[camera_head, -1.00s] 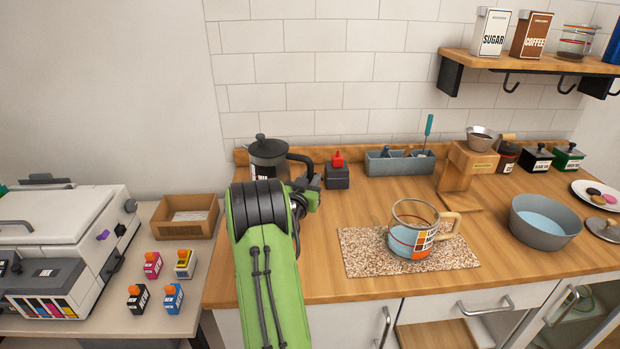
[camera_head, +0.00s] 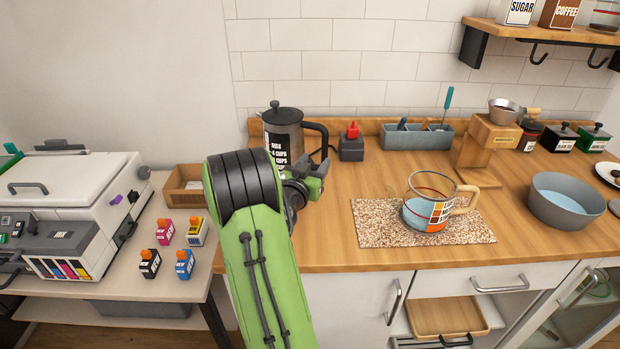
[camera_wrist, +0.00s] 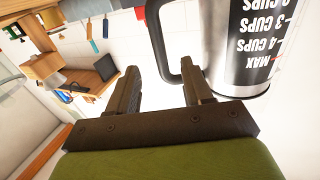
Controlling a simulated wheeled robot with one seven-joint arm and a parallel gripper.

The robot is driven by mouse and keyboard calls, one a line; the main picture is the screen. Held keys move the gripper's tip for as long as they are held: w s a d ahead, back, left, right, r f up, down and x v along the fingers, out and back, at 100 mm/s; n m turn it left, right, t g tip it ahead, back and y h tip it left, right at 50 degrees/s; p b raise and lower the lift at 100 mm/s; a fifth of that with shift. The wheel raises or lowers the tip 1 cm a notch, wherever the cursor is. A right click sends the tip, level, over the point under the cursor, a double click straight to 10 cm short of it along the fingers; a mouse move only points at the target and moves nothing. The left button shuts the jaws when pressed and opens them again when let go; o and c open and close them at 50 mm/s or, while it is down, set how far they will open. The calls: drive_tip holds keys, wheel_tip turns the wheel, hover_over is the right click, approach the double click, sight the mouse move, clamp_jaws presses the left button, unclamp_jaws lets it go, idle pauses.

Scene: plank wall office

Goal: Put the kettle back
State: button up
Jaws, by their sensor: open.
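The kettle (camera_head: 284,138) is a steel-and-black jug with cup marks, a black lid and a black handle. It stands upright at the back left of the wooden counter, by the tiled wall. In the wrist view the kettle (camera_wrist: 240,45) appears upside down at the upper right. My gripper (camera_head: 308,180) is in front of the kettle, below its handle in the picture. In the wrist view my gripper (camera_wrist: 160,80) is open, with the black handle showing between and beyond its fingers. I cannot tell whether they touch. My arm hides the kettle's lower part in the head view.
A red-topped dark box (camera_head: 352,146) stands just right of the kettle. A glass mug (camera_head: 425,212) stands on a speckled mat (camera_head: 375,232). A grey caddy (camera_head: 415,137) and a wooden stand (camera_head: 485,145) are behind. A printer (camera_head: 75,190) and ink bottles stand left.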

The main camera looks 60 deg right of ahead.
drive_tip(key=w+a+n+t+y, duration=0.25)
drive_tip(key=a+y, duration=0.25)
drive_tip(key=a, duration=0.9)
drive_tip(key=w+a+n+t+y, duration=0.1)
drive_tip(key=a+n+y, duration=0.3)
drive_tip(key=a, duration=0.9)
drive_tip(key=s+a+n+y, duration=0.4)
drive_tip(key=a+n, duration=0.1)
drive_tip(key=a, duration=0.5)
drive_tip(key=s+a+f+n+y, duration=0.1)
drive_tip(key=s+a+n+y, duration=0.3)
drive_tip(key=a, duration=0.6)
drive_tip(key=shift+s+a+n+y+b, duration=0.15)
drive_tip(key=shift+s+n+y+b, duration=0.25)
drive_tip(key=shift+n, duration=0.45)
